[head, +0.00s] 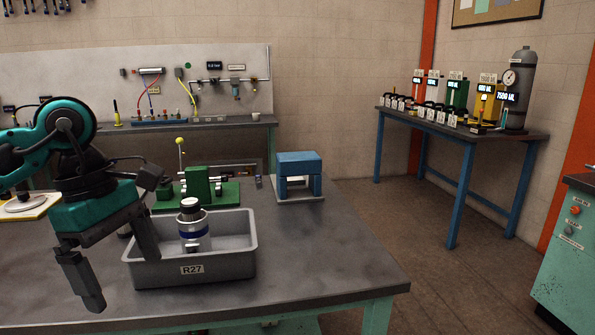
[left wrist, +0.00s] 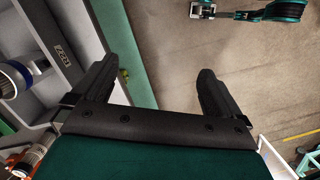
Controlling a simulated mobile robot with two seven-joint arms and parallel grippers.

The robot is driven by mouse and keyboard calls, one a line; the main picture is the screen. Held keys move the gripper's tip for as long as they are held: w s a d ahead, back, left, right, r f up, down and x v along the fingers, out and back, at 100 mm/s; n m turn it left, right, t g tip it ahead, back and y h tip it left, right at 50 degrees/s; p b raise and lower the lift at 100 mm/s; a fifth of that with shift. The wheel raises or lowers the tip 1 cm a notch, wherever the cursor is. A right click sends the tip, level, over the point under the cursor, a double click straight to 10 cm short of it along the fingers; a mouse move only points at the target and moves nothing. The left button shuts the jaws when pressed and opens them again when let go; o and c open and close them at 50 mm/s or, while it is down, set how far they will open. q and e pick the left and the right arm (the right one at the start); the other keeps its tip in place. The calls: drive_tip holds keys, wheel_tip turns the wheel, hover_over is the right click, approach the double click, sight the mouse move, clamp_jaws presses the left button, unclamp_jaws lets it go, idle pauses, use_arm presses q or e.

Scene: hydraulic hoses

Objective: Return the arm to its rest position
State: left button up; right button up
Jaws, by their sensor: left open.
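My left gripper (head: 122,282) is open, with its fingers spread and nothing between them. It hangs at the left front of the grey tray marked R27 (head: 215,285), with one finger in front of the tray's left end. The open fingers also show in the left wrist view (left wrist: 158,70), with bare floor between them. A silver cylinder with a blue band (head: 193,228) stands upright in the tray, apart from the gripper. Part of a teal and black arm, probably my right one, shows at the top of the left wrist view; its jaws are unclear.
A green fixture (head: 198,185) and a blue press-like block (head: 298,172) stand behind the tray on the workbench (head: 345,262). The bench's right part is clear. A teal cabinet (head: 568,255) is at the right edge.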

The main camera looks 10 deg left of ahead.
use_arm(q)
drive_tip(key=w+d+f+n+t+h, duration=0.15)
drive_tip(key=d+n+t+h, duration=0.35)
drive_tip(key=d+n+h, duration=1.65)
drive_tip(key=w+a+f+n+t+y+p, duration=0.1)
drive_tip(key=a+f+n+t+y, duration=0.2)
drive_tip(key=f+n+t+y, duration=0.55)
drive_tip(key=w+a+f+n+t+y, duration=0.2)
drive_tip(key=a+f+n+t+y, duration=0.3)
drive_tip(key=n, duration=0.7)
drive_tip(key=s+a+f+n+g+y, duration=0.1)
drive_tip(key=s+f+n+g+y, duration=0.2)
drive_tip(key=f, duration=0.7)
drive_tip(key=s+a+f+n+g+y, duration=0.2)
drive_tip(key=s+f+n+g+y, duration=0.2)
drive_tip(key=s+f+n, duration=0.4)
drive_tip(key=shift+s+a+f+y+p, duration=0.25)
drive_tip(key=shift+s+f+y, duration=0.35)
drive_tip(key=shift+s+f, duration=0.3)
use_arm(e)
drive_tip(key=shift+w+r, duration=0.35)
drive_tip(key=shift+r, duration=0.45)
